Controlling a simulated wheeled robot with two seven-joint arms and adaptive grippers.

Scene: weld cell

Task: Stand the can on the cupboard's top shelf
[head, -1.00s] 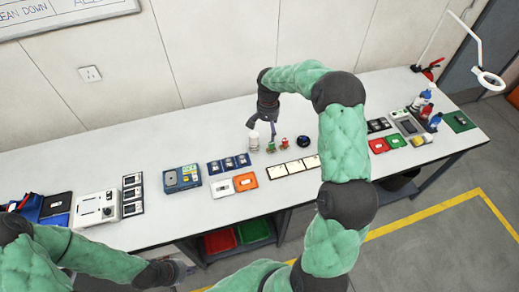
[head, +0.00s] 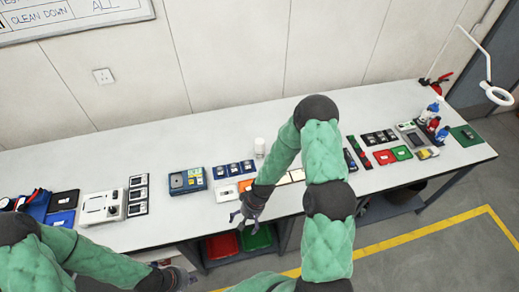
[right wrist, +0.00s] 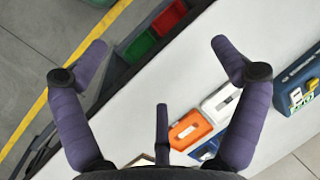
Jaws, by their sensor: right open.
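A small white cylinder (head: 259,147), which may be the can, stands upright toward the back of the bench in the head view. My right gripper (head: 245,211) is over the bench's front edge, in front of the cylinder and apart from it. In the right wrist view the right gripper (right wrist: 160,52) is open, with nothing between its fingers. My left gripper (head: 178,277) is low in front of the bench at the bottom of the head view. Its fingers are too small and dark to read. No cupboard shelf shows in either view.
The long white bench (head: 300,117) holds a blue device (head: 188,180), a white box (head: 101,207), and red (head: 384,157) and green (head: 401,153) trays. Several bottles stand at the right end. Red and green bins (head: 222,246) sit beneath. The back strip is mostly clear.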

